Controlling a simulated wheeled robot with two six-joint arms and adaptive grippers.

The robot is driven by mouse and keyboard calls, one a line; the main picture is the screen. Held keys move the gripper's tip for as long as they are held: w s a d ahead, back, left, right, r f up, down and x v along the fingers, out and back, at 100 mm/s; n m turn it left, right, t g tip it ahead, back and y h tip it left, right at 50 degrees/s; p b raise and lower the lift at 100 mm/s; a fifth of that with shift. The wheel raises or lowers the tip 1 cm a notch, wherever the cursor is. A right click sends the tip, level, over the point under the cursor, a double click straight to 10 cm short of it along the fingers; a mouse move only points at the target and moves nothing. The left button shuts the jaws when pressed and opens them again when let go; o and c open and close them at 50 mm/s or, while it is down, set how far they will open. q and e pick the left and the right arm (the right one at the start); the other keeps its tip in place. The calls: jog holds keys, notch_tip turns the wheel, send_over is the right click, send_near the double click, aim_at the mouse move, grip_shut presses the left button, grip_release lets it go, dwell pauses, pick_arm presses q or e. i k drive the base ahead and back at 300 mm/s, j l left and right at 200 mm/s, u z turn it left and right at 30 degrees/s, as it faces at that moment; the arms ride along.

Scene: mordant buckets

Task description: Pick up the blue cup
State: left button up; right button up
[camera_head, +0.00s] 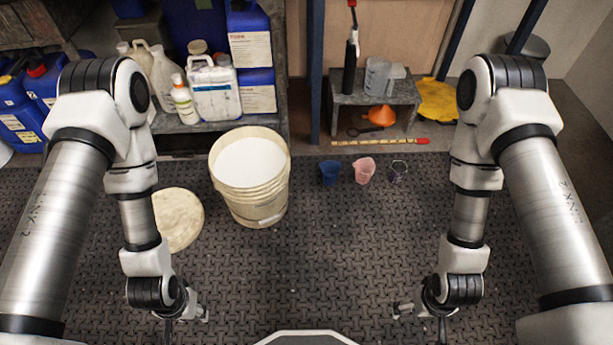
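The blue cup (329,174) is small and dark blue. It stands upright on the dark patterned floor mat, right of the large white bucket and left of a pink cup. My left gripper (188,318) is low at the lower left, far from the cup. My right gripper (420,318) is low at the lower right, also well away from the cup. Both grippers are small and partly hidden by my wrists, so I cannot tell whether their fingers are open or shut. Nothing shows in either gripper.
A pink cup (364,170) and a small purple wire-handled pail (398,171) stand right of the blue cup. The bucket (252,200) holds white material; its round lid (178,219) lies left. A low shelf (345,97) stands behind. The mat's front middle is clear.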

aim_at(331, 169)
jog(key=i+j+z, duration=0.2)
jog(key=i+j, duration=1)
jog(key=j, duration=0.15)
